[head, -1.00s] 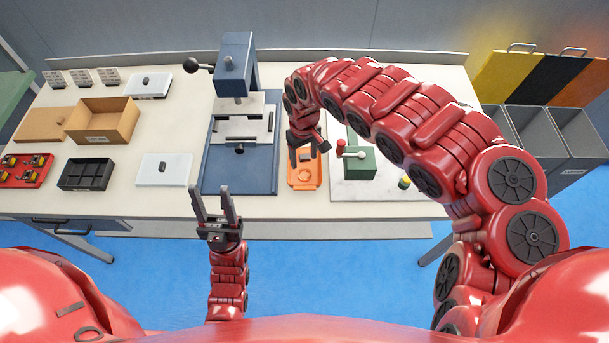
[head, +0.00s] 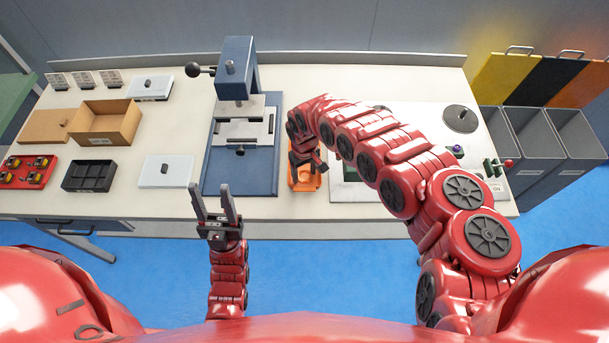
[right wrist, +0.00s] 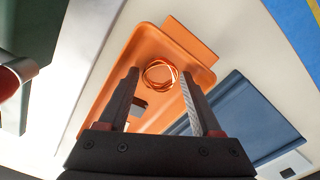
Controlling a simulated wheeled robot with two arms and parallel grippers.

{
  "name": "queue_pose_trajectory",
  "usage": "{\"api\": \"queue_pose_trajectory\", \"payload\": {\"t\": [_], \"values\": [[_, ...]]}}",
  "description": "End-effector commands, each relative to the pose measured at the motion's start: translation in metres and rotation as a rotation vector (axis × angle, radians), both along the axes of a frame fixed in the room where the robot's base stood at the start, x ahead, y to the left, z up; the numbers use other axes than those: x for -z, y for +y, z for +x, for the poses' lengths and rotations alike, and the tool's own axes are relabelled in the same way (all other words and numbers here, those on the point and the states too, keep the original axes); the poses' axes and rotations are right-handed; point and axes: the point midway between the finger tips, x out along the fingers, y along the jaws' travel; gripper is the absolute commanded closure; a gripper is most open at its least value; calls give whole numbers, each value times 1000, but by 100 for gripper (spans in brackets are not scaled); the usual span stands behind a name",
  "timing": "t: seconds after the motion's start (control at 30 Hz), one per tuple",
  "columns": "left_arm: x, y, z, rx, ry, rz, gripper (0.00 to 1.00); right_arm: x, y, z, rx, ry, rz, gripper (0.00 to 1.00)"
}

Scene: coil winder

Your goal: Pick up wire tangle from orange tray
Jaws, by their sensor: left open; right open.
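The orange tray (head: 296,182) lies on the table right of the blue press, partly hidden by my right arm in the head view. In the right wrist view the tray (right wrist: 147,50) holds a coiled copper wire tangle (right wrist: 160,75). My right gripper (right wrist: 152,74) is open above the tray, with the tangle showing between its fingertips; I cannot tell the height gap. In the head view my right gripper (head: 305,170) points down over the tray. My left gripper (head: 213,188) is open and empty in front of the table's edge.
The blue press (head: 240,165) stands directly left of the tray. A green block and red knob (right wrist: 18,75) lie at the left of the wrist view. Cardboard box (head: 106,122), black bin (head: 90,176) and white box (head: 165,171) stand left. Grey bins (head: 560,140) stand at the right.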

Motion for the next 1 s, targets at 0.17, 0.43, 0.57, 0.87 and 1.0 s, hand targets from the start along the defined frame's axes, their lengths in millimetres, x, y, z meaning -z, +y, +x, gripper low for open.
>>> {"api": "queue_pose_trajectory", "payload": {"t": [0.17, 0.43, 0.57, 0.87, 1.0], "values": [[0, 0, 0, 0, 0, 0, 50, 0, 0, 0, 0, -1, 1, 34], [0, 0, 0, 0, 0, 0, 50, -1, 0, 1, 0, -1, 1, 83], [0, 0, 0, 0, 0, 0, 50, -1, 0, 1, 1, -1, 1, 100], [0, 0, 0, 0, 0, 0, 50, -2, 1, 1, 0, -2, 1, 100], [-1, 0, 0, 0, 0, 0, 50, -7, 2, 4, 0, -2, 1, 100]]}}
